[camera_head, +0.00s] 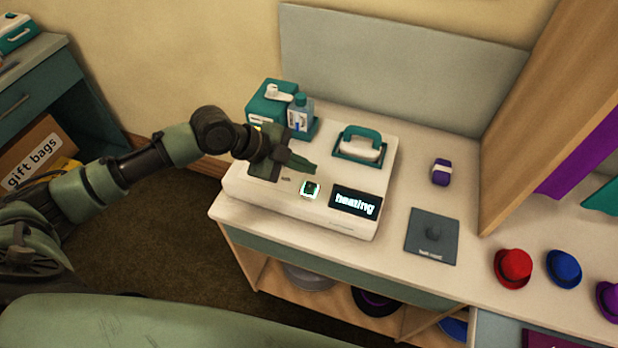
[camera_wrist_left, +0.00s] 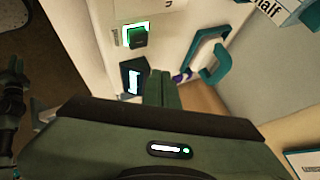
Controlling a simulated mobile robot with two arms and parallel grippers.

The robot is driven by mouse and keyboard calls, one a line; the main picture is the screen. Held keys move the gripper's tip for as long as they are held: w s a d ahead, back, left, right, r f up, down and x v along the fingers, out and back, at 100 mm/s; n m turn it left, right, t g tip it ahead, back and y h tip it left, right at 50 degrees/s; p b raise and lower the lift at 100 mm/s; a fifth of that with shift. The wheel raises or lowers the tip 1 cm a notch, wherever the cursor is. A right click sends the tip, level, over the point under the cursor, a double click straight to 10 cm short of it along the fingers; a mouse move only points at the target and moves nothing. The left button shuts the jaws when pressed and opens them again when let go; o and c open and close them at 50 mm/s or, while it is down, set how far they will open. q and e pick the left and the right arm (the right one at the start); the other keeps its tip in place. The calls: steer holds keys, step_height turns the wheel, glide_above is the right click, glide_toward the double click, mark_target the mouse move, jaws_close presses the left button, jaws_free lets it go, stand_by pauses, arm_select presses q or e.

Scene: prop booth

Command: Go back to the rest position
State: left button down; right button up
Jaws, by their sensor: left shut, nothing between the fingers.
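My left arm reaches in from the left in the head view. My left gripper (camera_head: 312,168) is shut and empty above the white machine (camera_head: 262,202), close to its lit green button (camera_head: 310,189). I cannot tell whether the fingertips touch the machine. The machine's dark display (camera_head: 355,203) reads "heating". In the left wrist view, the shut fingers (camera_wrist_left: 164,88) point toward the machine, with the lit button (camera_wrist_left: 135,36) and the display (camera_wrist_left: 133,80) to their left.
A teal handle (camera_head: 361,143) stands up from the machine's top. A teal box with a bottle (camera_head: 300,114) stands behind the gripper. A purple item (camera_head: 442,172), a grey pad (camera_head: 432,237), a red hat (camera_head: 513,268) and a blue hat (camera_head: 564,268) sit on the counter. Floor is clear before it.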

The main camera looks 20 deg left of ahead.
arm_select(q)
steer(key=shift+r, duration=0.45)
steer(key=shift+f, duration=0.1)
